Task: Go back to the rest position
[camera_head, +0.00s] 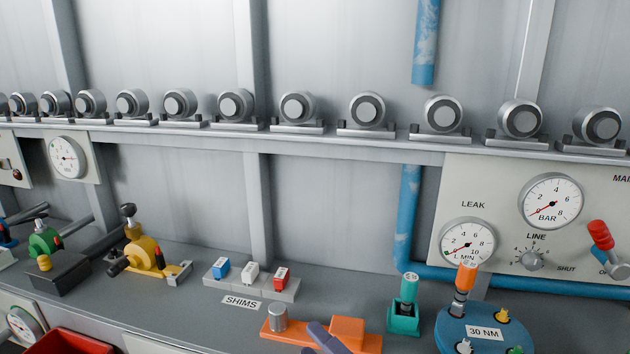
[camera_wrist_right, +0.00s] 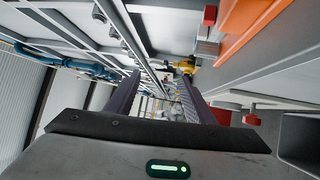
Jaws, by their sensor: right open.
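My right gripper (camera_head: 318,341) shows only as purple-grey fingertips at the bottom edge of the head view, in front of the orange fixture (camera_head: 352,330) on the bench. In the right wrist view my right gripper (camera_wrist_right: 158,95) has its two ridged fingers wide apart, with nothing between them. The rest of the right arm is hidden below the head view. My left gripper is not in view.
The grey bench (camera_head: 190,290) carries a shim block (camera_head: 250,286), a yellow clamp tool (camera_head: 143,252), a teal holder (camera_head: 404,320) and a blue 30 NM stand (camera_head: 455,330). A roller shelf (camera_head: 340,145), a blue pipe (camera_head: 408,215) and a gauge panel (camera_head: 505,235) stand behind.

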